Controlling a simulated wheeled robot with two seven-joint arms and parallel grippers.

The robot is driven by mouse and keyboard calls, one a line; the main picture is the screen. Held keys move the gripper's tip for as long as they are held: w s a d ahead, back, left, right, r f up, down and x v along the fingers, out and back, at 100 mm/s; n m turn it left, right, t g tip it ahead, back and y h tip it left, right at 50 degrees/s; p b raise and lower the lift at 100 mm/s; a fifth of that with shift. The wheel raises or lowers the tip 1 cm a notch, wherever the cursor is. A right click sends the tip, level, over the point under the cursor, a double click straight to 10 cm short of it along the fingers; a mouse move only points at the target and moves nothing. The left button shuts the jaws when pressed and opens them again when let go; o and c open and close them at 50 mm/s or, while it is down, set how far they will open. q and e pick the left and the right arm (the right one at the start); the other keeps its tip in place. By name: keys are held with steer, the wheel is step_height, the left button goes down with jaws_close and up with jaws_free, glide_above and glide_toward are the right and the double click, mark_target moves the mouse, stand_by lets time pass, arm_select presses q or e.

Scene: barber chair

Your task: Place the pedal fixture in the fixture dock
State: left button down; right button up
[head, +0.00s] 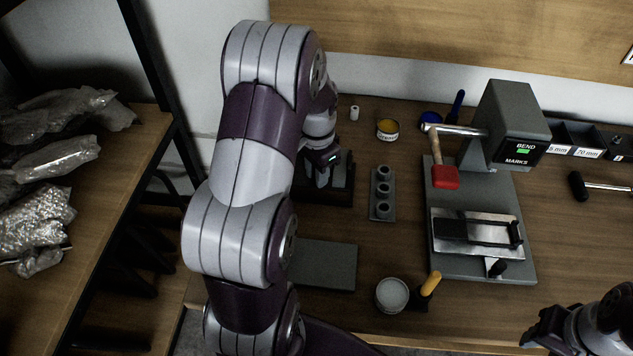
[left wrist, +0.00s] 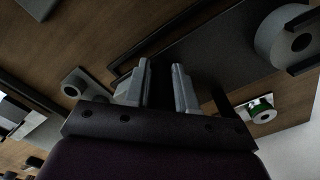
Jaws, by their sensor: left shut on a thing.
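My left gripper (head: 322,172) reaches down at the back left of the bench, over a dark base (head: 330,198) that looks like the fixture dock. It is shut on a dark thing (left wrist: 160,88), seen between its two grey fingers in the left wrist view; I take it for the pedal fixture. Dark upright parts (head: 344,170) show beside the fingers in the head view. My arm hides much of this spot, and I cannot tell whether the held thing touches the base. My right gripper (head: 545,335) is at the bottom right, its fingers unclear.
A grey plate (head: 325,265) lies in front. A tin (head: 391,294) stands near the front edge.

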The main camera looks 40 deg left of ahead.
arm_select(q)
step_height(320, 180, down, 3)
steer(key=shift+s, duration=0.1)
steer(key=shift+f, duration=0.35)
steer(key=shift+f, duration=0.1)
